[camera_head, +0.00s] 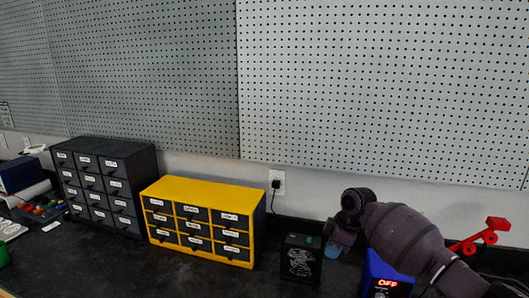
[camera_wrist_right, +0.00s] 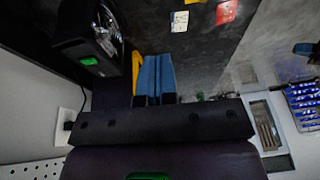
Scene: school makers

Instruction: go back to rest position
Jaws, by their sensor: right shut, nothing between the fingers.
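My right arm comes in from the right in the head view, above the black worktop (camera_head: 110,270). My right gripper (camera_head: 334,251) points down beside a small black box (camera_head: 300,262) with a green button, on the box's right. Its blue fingers (camera_wrist_right: 153,76) lie side by side in the right wrist view, shut and empty. The black box (camera_wrist_right: 92,38) with its green button also shows there, at upper left. My left gripper is in neither view.
A blue device (camera_head: 376,270) reading OFF stands in front of my right arm. A yellow drawer cabinet (camera_head: 207,194) and a black one (camera_head: 110,150) stand to the left. A red part (camera_head: 482,236) is behind my arm. Pegboard (camera_head: 380,90) covers the wall.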

